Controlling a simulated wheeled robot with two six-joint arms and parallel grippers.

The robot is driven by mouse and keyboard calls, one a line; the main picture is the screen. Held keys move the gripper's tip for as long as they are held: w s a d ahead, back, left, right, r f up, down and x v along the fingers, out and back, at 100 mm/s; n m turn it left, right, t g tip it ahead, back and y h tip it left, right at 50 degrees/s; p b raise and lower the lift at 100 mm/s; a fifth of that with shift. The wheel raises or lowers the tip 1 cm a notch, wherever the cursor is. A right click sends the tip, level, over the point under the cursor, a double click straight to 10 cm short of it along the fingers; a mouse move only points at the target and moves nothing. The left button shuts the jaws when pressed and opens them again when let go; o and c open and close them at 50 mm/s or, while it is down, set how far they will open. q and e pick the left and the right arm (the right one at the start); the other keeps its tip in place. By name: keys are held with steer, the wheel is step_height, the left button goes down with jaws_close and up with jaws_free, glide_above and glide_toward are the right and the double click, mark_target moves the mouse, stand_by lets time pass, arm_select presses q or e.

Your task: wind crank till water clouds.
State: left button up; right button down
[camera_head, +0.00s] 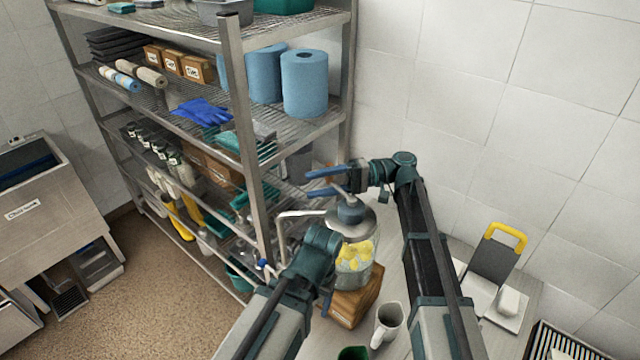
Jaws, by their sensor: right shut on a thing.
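A clear jar (353,273) with yellow pieces in it stands on a wooden block (354,303). A grey metal lid (362,229) with a hub and crank (345,196) sits on top. The liquid looks pale; how cloudy it is cannot be made out. My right gripper (326,181), with blue fingers pointing left, is above the lid and shut on the crank's handle, which is mostly hidden by the fingers. My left gripper (298,284) is low at the jar's left side. Its arm hides part of the jar, and its grip is unclear.
A metal rack (246,130) with blue rolls (304,84), gloves and bottles stands close behind and left. A tiled wall closes the right side.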

steer(key=shift+w+a+r, duration=0.15)
steer(key=shift+w+r, duration=0.1)
steer(key=shift+r, duration=0.25)
steer(key=shift+c, duration=2.2)
jaws_free()
steer(key=shift+a, duration=0.1)
steer(key=o, duration=0.4)
steer(key=shift+s+a, duration=0.15)
steer(key=shift+s, duration=0.1)
steer(key=shift+o, duration=0.2)
steer(key=shift+f, duration=0.1)
steer(key=shift+d, duration=0.25)
steer(key=v, duration=0.7)
steer(key=shift+w+d+f, duration=0.1)
steer(key=shift+w+d, duration=0.05)
